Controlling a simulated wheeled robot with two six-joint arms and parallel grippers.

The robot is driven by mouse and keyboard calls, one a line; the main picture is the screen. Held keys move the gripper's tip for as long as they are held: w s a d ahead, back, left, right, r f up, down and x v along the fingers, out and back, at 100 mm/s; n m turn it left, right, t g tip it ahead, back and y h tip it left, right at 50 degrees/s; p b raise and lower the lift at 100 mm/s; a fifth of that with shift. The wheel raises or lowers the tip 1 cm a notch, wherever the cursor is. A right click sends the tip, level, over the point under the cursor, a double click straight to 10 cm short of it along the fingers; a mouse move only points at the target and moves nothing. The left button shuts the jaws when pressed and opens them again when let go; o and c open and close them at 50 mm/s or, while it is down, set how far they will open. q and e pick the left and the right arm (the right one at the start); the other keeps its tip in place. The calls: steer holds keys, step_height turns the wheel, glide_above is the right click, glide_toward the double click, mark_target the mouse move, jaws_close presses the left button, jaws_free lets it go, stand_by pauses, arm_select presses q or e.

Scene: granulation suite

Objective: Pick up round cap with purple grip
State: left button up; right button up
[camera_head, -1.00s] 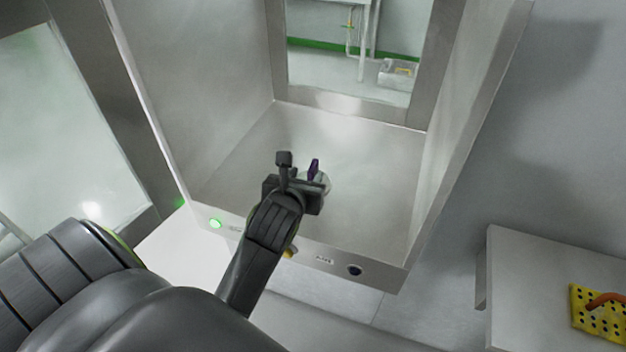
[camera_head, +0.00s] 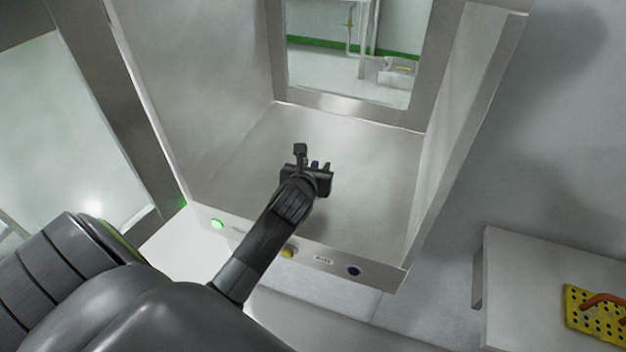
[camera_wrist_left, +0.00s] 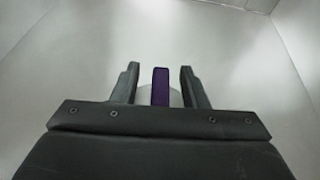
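The round cap (camera_wrist_left: 175,97) lies on the floor of the metal chamber, mostly hidden behind my left gripper. Its upright purple grip (camera_wrist_left: 161,86) stands between the two fingers in the left wrist view, with a gap on each side. In the head view only a bit of the purple grip (camera_head: 314,164) shows past the gripper. My left gripper (camera_head: 314,166) is open, reaching into the chamber with its fingers on either side of the grip. My right gripper is not in view.
The metal chamber (camera_head: 365,165) has side walls and a window at the back. Its front edge carries a green light (camera_head: 217,224), a yellow button (camera_head: 288,253) and a dark button (camera_head: 353,271). A white table (camera_head: 520,270) with a yellow perforated object (camera_head: 592,318) stands at right.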

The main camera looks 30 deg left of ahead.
arm_select(q)
steer(key=shift+c, duration=0.4)
jaws_close()
steer(key=shift+w+r, duration=0.1)
steer(key=shift+r, duration=0.1)
